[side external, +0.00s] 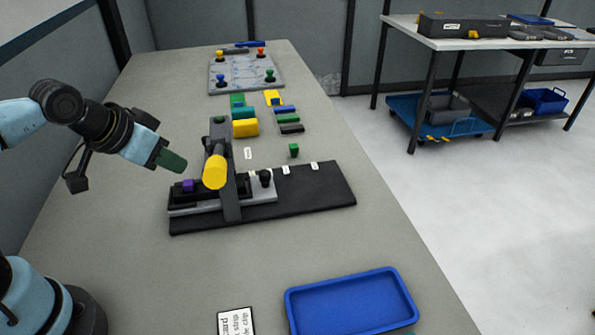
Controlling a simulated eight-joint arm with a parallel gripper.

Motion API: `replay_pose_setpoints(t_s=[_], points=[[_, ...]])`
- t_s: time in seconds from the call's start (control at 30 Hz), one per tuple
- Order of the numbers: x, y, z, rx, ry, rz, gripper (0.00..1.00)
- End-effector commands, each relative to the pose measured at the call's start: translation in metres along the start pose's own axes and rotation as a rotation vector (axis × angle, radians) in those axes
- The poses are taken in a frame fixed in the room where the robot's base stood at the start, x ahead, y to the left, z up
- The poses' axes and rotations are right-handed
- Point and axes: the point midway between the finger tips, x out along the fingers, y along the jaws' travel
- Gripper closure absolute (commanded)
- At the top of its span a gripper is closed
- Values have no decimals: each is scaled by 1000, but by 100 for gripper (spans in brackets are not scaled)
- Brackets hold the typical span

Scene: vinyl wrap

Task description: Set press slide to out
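The press stands on a black base board (310,198) in the middle of the table, with a dark upright frame (231,200) and a thick yellow handle (215,172). The light grey slide (205,207) runs through the frame, with a black knob (265,177) on its right part. A small purple block (188,186) sits in the dark holder at the slide's left end. My gripper (171,160) is in the air above and left of the press, apart from it. Its green fingers look like one piece from here, so its opening does not show.
A blue tray (350,270) and a printed card (236,321) lie at the front. A small green block (294,150) stands behind the board. Several coloured blocks and a grey plate with pegs (245,74) lie farther back. The table's right side is mostly clear.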

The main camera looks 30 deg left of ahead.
Motion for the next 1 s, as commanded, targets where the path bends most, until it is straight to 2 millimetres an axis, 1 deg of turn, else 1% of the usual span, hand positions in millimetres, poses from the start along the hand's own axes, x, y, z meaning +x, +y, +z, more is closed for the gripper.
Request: replay_pose_setpoints(t_s=[0.03, 0.2, 0.47, 0.77, 0.87, 1.0], points=[[-3, 0, -3, 0, 0, 0, 72], [-26, 0, -18, 0, 0, 0, 47], [-66, 0, -47, 0, 0, 0, 47], [-66, 10, -78, 134, -108, 23, 47], [-64, 15, -92, 194, -156, 36, 47], [-56, 25, -115, 302, -239, 63, 47]])
